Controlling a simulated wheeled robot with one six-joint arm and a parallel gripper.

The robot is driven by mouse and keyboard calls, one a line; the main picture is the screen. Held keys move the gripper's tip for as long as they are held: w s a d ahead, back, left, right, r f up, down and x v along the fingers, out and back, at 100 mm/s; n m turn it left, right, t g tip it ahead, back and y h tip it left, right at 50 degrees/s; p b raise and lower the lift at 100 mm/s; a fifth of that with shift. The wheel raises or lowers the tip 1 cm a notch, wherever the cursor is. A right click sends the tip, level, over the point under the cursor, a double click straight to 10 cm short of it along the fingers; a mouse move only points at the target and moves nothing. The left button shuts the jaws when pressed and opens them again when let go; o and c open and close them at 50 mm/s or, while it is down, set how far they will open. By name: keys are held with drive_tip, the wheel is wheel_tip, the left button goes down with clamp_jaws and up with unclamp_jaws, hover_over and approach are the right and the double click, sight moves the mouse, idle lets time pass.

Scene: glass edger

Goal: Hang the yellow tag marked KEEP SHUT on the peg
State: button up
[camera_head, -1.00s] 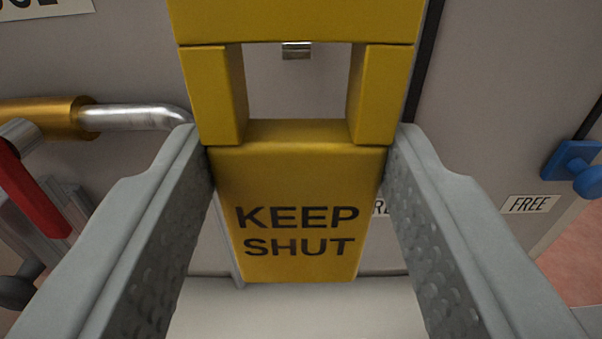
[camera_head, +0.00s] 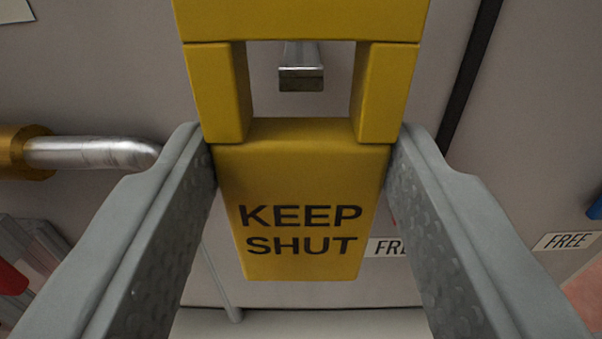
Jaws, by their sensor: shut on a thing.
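The yellow tag (camera_head: 301,190) marked KEEP SHUT is upright in the middle of the view, with a square opening in its upper part. My gripper (camera_head: 301,165) is shut on the tag, one finger on each side of its lettered lower part. The metal peg (camera_head: 301,78) shows through the upper middle of the opening, just below the tag's top bar. It comes out of the grey panel. I cannot tell whether its tip has entered the opening or is still behind it.
A brass and silver pipe or handle (camera_head: 90,152) sticks out at the left, near my left finger. A red part (camera_head: 10,278) is at the lower left edge. FREE labels (camera_head: 568,241) and a blue knob (camera_head: 595,210) are at the right. A dark seam (camera_head: 470,75) runs down the grey panel (camera_head: 120,70).

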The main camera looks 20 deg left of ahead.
drive_tip(key=shift+f+x, duration=0.2)
drive_tip(key=shift+x, duration=1.05)
drive_tip(key=shift+w+a+f, duration=0.2)
drive_tip(key=shift+w+f, duration=0.2)
drive_tip(key=shift+w, duration=0.3)
drive_tip(key=o, duration=1.1)
drive_tip(key=shift+c, duration=0.2)
